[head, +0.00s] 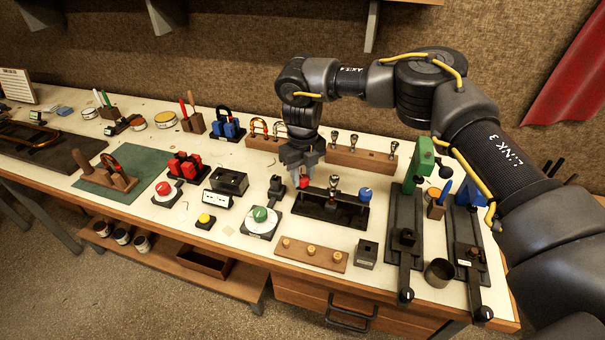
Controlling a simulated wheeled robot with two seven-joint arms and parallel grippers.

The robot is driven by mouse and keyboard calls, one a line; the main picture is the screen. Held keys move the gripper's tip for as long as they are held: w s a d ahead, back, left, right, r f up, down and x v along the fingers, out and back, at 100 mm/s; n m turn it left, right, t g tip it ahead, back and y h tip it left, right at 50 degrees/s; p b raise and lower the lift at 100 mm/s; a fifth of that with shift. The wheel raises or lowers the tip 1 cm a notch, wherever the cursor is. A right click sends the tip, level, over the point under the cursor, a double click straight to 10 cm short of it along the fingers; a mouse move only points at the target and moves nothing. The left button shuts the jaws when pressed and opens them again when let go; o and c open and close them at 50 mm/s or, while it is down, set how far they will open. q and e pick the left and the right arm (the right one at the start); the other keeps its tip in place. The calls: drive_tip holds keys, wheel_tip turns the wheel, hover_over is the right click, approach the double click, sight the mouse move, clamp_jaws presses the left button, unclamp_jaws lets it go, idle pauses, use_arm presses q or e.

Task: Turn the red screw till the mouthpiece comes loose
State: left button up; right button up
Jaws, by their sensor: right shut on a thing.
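The black mouthpiece puller (330,212) lies on the bench, right of the middle of the picture. A silvery mouthpiece (334,186) stands upright in its middle. The red screw (304,181) is at its left end and a blue knob (365,194) is at its right end. My right gripper (301,176) points down at the left end and is shut on the red screw. The fingers partly cover the screw. I cannot tell whether the mouthpiece is loose in the puller. My left gripper is not in view.
A wooden rack (360,158) with several mouthpieces stands behind the puller. A dial with a green knob (260,214) is at left. A wooden block with pegs (312,254) and a small dark box (367,253) lie in front. Black stands (406,215) rise at right.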

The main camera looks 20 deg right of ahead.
drive_tip(key=m, duration=0.2)
drive_tip(key=shift+r+m, duration=0.1)
drive_tip(key=shift+m, duration=0.3)
drive_tip(key=m+p, duration=0.1)
drive_tip(key=m, duration=0.1)
drive_tip(key=shift+r+m, duration=0.1)
drive_tip(key=shift+m, duration=0.3)
drive_tip(key=m+p, duration=0.2)
drive_tip(key=m, duration=0.1)
drive_tip(key=shift+m, duration=0.3)
drive_tip(key=m+p, duration=0.2)
drive_tip(key=m, duration=0.1)
drive_tip(key=shift+r+m+p, duration=0.1)
drive_tip(key=shift+m+p, duration=0.2)
drive_tip(key=shift+p, duration=0.05)
drive_tip(key=m+p, duration=0.2)
drive_tip(key=m, duration=0.1)
drive_tip(key=shift+m, duration=0.3)
drive_tip(key=m+p, duration=0.2)
drive_tip(key=m, duration=0.1)
drive_tip(key=shift+w+m+p, duration=0.1)
drive_tip(key=shift+m+p, duration=0.2)
drive_tip(key=shift+p, duration=0.1)
drive_tip(key=m+p, duration=0.2)
drive_tip(key=m, duration=0.2)
drive_tip(key=shift+p, duration=0.4)
drive_tip(key=shift+m+p, duration=0.7)
drive_tip(key=shift+m, duration=0.6)
